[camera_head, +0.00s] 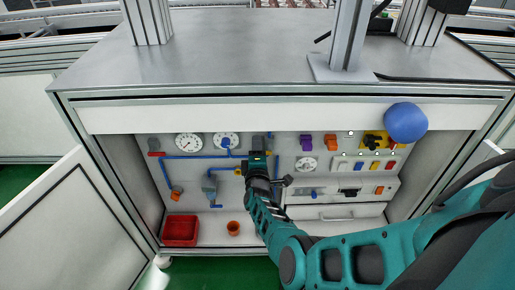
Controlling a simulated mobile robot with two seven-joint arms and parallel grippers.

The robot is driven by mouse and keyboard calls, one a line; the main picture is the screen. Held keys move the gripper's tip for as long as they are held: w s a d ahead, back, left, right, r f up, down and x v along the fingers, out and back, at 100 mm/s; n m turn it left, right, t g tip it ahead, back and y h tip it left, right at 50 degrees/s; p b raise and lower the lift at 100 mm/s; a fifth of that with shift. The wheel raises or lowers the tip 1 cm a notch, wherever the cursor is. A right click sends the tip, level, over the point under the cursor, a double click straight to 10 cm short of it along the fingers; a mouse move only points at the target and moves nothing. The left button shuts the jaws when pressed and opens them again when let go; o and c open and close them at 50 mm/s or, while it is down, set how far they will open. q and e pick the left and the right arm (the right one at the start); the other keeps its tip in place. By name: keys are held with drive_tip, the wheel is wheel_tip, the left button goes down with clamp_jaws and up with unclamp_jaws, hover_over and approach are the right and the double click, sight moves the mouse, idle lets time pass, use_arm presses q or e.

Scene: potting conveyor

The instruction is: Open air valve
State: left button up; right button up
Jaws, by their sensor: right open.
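The recessed panel under the grey bench top carries blue air piping (200,156) with gauges and fittings. I cannot tell for certain which fitting is the air valve. A red fitting (157,154) sits at the left end of the piping. An orange fitting (176,193) hangs at the lower end of a blue branch. My right gripper (261,151) is open at the middle of the panel, at the right end of the blue line. It hides part of the fittings behind it, and contact cannot be made out. My left gripper is not in view.
Two white dials (188,146) are at the upper left of the panel. A blue ball (405,122) is at the upper right. The bench top (220,50) overhangs the panel.

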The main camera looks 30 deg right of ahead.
clamp_jaws()
